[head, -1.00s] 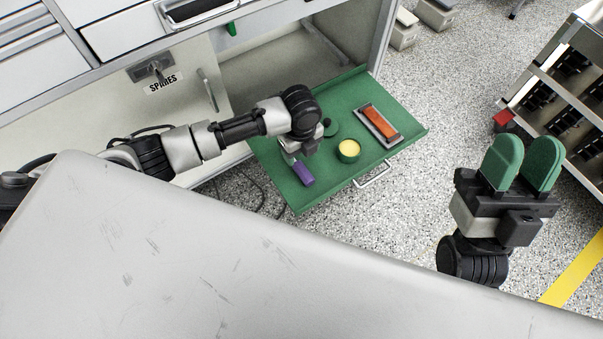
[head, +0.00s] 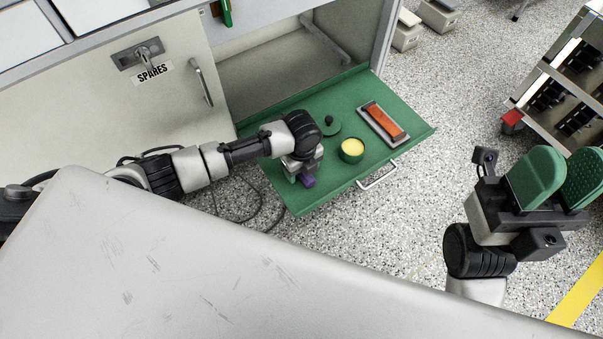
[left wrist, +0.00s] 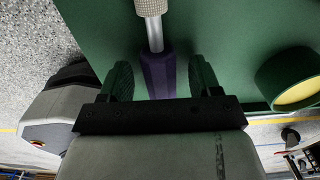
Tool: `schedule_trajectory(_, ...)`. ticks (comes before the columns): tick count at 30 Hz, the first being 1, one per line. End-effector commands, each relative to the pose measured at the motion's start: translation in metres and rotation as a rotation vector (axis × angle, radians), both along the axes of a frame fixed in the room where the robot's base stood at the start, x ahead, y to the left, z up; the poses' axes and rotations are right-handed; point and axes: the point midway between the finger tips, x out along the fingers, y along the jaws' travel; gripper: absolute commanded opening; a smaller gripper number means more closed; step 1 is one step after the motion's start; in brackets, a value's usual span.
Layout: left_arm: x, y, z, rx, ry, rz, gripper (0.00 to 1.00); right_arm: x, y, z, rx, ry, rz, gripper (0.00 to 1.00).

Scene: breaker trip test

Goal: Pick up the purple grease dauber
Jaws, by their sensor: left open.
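The purple grease dauber (head: 307,181) lies on the green pull-out shelf (head: 290,200), mostly hidden under my left gripper in the head view. In the left wrist view its purple handle (left wrist: 157,70) leads to a metal shaft and a pale knurled end. My left gripper (head: 302,172) is open just above the shelf. Its green fingers (left wrist: 160,78) stand on either side of the purple handle, with gaps visible on both sides. My right gripper (head: 562,180) is open and empty, off to the right, away from the shelf.
A green tin with yellow contents (head: 351,150) stands right of the dauber, with a dark round lid (head: 329,126) behind. The open cabinet (head: 270,75) is behind, and a grey tabletop (head: 200,250) fills the foreground.

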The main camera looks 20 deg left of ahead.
Motion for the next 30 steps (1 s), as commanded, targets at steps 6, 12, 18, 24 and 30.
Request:
schedule_trajectory(6, 0.0, 0.0, -0.001, 0.0, 0.0, 0.0, 0.63, 0.0, 0.0, 0.002, 0.0, -0.004, -0.001, 0.36)
schedule_trajectory(12, 0.0, 0.0, -0.001, 0.0, 0.0, 0.0, 0.39, 0.0, 0.0, 0.001, -0.001, -0.003, 0.0, 0.36)
schedule_trajectory(18, 0.0, 0.0, -0.001, 0.0, 0.0, 0.0, 0.09, 0.0, 0.0, 0.001, -0.001, -0.003, 0.0, 0.36)
schedule_trajectory(24, 0.0, 0.0, -0.001, 0.001, -0.001, 0.0, 0.09, 0.0, 0.0, 0.002, -0.001, -0.004, 0.0, 0.36)
schedule_trajectory(30, 0.0, 0.0, 0.008, 0.0, -0.001, 0.0, 0.09, -0.001, 0.0, 0.007, 0.002, -0.006, 0.0, 0.36)
